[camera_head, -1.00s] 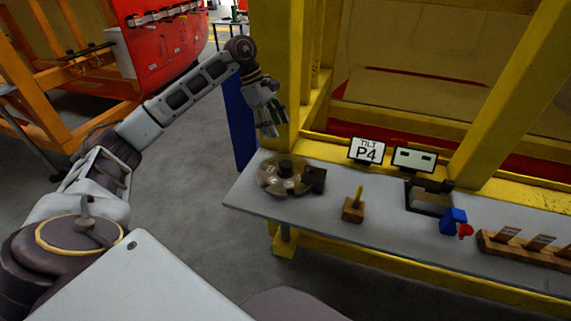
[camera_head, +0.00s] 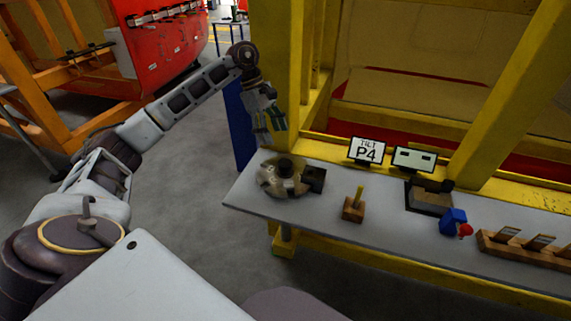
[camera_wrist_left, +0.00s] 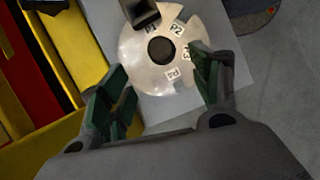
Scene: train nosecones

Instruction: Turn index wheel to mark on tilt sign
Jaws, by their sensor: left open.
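The index wheel (camera_head: 283,178) is a round metal disc with notches and a dark central knob, at the left end of the grey bench. A dark block (camera_head: 315,179) sits at its right edge. In the left wrist view the wheel (camera_wrist_left: 147,75) shows labels P1, P2, P3 and P4; P1 lies beside the dark block (camera_wrist_left: 141,12). My left gripper (camera_head: 270,134) is open and empty, above and behind the wheel. In the wrist view its green-padded fingers (camera_wrist_left: 166,84) are apart on either side of the wheel's near part. My right gripper is not seen.
A second sign (camera_head: 413,159) stands right of the tilt sign. Along the bench are a wooden block with a yellow peg (camera_head: 354,207), a dark tray (camera_head: 428,200), a blue-and-red part (camera_head: 454,222) and a wooden rack (camera_head: 525,248). A yellow post (camera_head: 277,70) rises behind the wheel.

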